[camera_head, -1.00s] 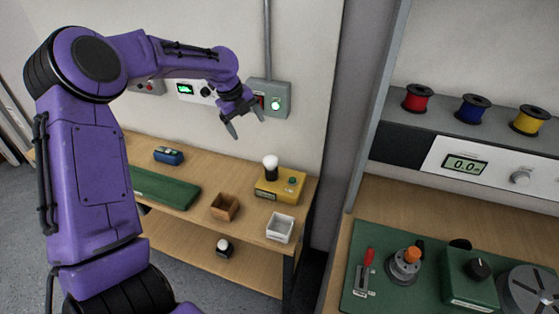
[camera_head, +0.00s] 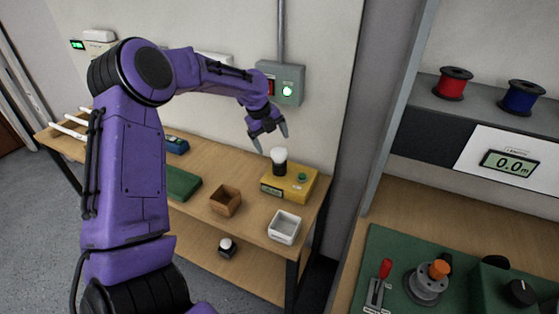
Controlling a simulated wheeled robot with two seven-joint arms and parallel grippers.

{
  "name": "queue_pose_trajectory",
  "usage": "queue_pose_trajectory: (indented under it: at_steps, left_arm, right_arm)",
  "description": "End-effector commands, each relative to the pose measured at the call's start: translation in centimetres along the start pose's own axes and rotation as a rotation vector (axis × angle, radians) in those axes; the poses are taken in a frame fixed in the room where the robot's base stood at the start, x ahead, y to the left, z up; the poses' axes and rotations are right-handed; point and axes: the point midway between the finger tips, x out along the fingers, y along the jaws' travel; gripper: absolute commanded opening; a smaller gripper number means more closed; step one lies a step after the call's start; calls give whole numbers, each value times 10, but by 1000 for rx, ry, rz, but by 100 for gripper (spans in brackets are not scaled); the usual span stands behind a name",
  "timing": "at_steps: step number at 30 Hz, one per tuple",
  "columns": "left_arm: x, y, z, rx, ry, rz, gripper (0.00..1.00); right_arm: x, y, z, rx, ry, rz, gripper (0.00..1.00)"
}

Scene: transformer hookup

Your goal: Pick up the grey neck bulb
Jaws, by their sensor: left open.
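A bulb with a white globe and a dark neck (camera_head: 279,160) stands upright on the yellow box (camera_head: 290,188) on the wooden bench. A second white-topped bulb with a dark lower part (camera_head: 227,246) is on the lower shelf. I cannot tell from the shading which neck is grey. My left gripper (camera_head: 272,143) is open and points down, its fingertips just above the bulb on the yellow box in the picture. I cannot tell the exact gap in depth. My right gripper is not in view.
A brown open box (camera_head: 225,201) and a white open tray (camera_head: 284,227) stand at the bench's front. A grey switch box (camera_head: 281,84) is on the wall behind. A green panel with controls (camera_head: 395,268) lies on the right bench.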

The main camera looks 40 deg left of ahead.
Motion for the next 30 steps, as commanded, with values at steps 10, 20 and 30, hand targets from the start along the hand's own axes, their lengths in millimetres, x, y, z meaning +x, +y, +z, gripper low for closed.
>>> queue_pose_trajectory:
  at_steps: [10, 20, 30]
  left_arm:
    - [48, -6, 2, -1, 0, 5, 90]
    - [62, -6, 2, -1, -2, 0, 90]
    - [62, -6, 2, -1, -2, 0, 28]
  right_arm:
    - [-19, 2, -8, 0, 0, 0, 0]
    - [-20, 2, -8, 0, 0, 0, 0]
    - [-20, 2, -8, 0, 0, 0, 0]
